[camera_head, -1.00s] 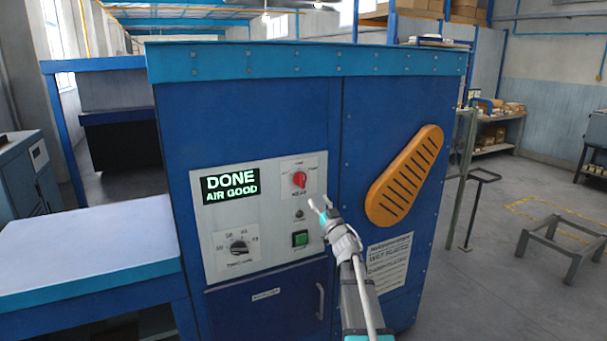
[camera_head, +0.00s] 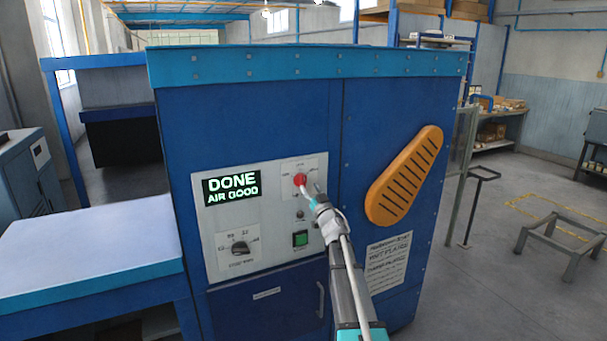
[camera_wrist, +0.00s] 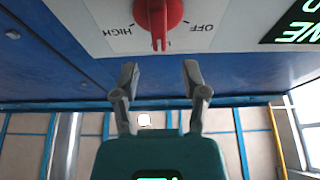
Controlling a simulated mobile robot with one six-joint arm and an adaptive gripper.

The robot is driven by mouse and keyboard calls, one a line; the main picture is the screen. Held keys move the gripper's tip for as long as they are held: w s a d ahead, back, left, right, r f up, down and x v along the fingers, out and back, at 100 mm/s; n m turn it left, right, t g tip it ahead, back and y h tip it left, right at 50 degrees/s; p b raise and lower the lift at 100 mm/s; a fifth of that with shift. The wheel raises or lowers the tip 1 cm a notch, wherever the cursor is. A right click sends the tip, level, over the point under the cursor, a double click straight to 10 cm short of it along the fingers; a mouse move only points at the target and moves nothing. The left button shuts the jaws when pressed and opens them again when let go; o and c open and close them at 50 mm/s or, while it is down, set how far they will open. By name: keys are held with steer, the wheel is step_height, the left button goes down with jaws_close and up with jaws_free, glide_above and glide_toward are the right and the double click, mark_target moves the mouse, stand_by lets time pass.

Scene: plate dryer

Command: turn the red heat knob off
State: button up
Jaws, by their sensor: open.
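The red heat knob (camera_head: 299,180) is on the upper right of the light control panel on the blue dryer. In the wrist view the knob (camera_wrist: 158,14) shows large at the top edge, upside down. Its ridge points down in that picture, between the inverted words HIGH at left and OFF at right. My gripper (camera_head: 310,187) is open just in front of the knob and partly overlaps its plate in the head view. In the wrist view the two fingers (camera_wrist: 161,69) are apart and empty, below the knob's ridge, with no visible contact.
A dark dial (camera_head: 240,248) and a green button (camera_head: 300,239) are lower on the panel. An orange slotted cover (camera_head: 404,177) juts out at right. A table (camera_head: 90,245) stands at left.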

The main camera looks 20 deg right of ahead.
mark_target(304, 178)
steer(key=p+x, duration=0.2)
steer(key=x, duration=0.4)
steer(key=shift+w, duration=0.2)
